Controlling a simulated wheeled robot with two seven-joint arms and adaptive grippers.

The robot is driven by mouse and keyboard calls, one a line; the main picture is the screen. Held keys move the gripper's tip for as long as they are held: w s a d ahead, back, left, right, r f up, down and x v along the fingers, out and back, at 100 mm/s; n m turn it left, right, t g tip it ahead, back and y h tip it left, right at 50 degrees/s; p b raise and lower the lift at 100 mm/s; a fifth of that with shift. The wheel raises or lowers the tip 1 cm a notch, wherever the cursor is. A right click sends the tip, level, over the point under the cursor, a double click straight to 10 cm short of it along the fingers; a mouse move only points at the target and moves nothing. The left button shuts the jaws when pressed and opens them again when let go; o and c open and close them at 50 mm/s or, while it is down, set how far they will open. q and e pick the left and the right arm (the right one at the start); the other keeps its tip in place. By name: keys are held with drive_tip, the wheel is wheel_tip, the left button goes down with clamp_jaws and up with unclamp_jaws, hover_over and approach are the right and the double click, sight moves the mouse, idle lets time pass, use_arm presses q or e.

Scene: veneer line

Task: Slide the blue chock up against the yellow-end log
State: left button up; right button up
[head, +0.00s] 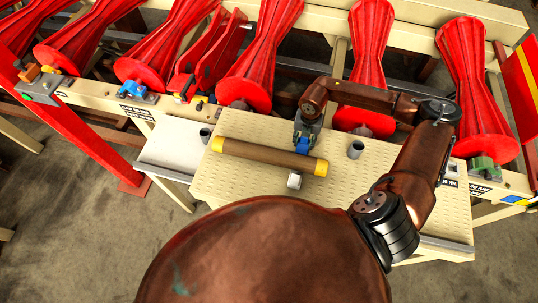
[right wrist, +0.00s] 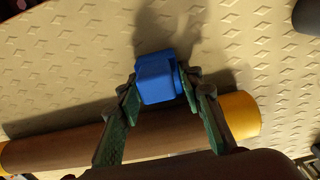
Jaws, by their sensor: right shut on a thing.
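The brown log with yellow ends (head: 265,156) lies across the cream patterned plate (head: 225,185). In the right wrist view the log (right wrist: 70,147) runs behind my fingers. The blue chock (head: 303,146) is on the far side of the log, near its right end. It shows clearly in the right wrist view (right wrist: 157,80). My right gripper (head: 306,138) is shut on the chock, one finger on each side of it. The chock is close beside the log; I cannot tell whether they touch. My left gripper is not in view.
Red rollers (head: 262,50) line the frame behind.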

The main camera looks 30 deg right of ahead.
drive_tip(key=shift+s+a, duration=0.3)
drive_tip(key=shift+s, duration=0.1)
idle(0.9)
drive_tip(key=shift+f, duration=0.1)
idle(0.8)
drive_tip(key=o, duration=1.4)
drive_tip(key=shift+c, duration=0.2)
wheel_tip(320, 180, up, 12)
drive_tip(key=shift+a, duration=0.1)
